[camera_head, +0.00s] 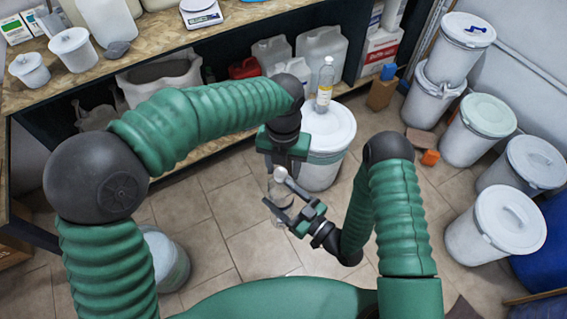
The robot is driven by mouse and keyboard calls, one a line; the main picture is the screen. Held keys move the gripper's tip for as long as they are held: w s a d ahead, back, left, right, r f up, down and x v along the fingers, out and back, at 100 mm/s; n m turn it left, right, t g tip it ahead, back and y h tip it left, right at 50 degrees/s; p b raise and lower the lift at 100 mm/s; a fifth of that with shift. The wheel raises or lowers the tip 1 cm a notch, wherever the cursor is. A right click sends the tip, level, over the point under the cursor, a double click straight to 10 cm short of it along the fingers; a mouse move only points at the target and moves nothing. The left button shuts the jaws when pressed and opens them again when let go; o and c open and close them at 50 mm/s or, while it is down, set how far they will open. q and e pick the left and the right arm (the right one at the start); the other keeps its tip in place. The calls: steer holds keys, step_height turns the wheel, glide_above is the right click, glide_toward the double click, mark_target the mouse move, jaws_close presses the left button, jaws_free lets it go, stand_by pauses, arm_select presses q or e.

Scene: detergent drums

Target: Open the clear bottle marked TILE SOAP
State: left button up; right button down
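A clear bottle (324,90) with a white cap and a yellow-and-white label stands upright on a white lidded drum (331,128); its print is too small to read. A second small clear vessel (281,192), apparently a bottle with a pale top, is partly hidden between my grippers, above the floor. My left gripper (282,163) points down just above this vessel; its fingertips are hard to make out, and I cannot tell if they hold it. My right gripper (279,194) reaches in from the lower right, its two fingers apart with the vessel near or between them.
A wooden bench (150,38) at the back left carries tubs and jugs, with more containers on shelves below. Several white lidded drums (510,220) stand at the right. An orange object (430,157) lies on the floor. A pale drum (165,262) stands at lower left. Tiled floor (225,215) is clear between.

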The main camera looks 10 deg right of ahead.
arm_select(q)
steer(key=shift+d, duration=0.1)
jaws_close()
steer(key=n, duration=1)
steer(key=shift+r, duration=0.1)
steer(key=n, duration=0.7)
steer(key=shift+a, duration=0.25)
steer(key=n, duration=0.3)
steer(key=shift+s, duration=0.1)
steer(key=n, duration=0.7)
steer(key=shift+s+a, duration=0.1)
steer(key=n, duration=0.7)
steer(key=shift+r, duration=0.1)
